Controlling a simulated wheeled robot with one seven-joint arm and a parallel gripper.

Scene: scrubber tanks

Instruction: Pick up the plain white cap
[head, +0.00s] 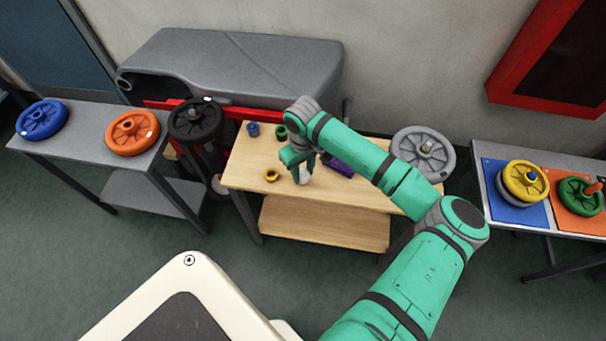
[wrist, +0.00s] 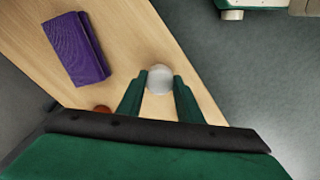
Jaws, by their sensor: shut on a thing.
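The plain white cap (wrist: 159,79) is between the two green fingers of my gripper (wrist: 158,91) in the wrist view. My gripper is shut on it. In the head view my gripper (head: 302,173) points down over the front part of the wooden table, with the white cap (head: 304,178) showing small at its fingertips. I cannot tell whether the cap touches the table top. The fingers hide part of its sides.
Side tables hold more coloured wheels.

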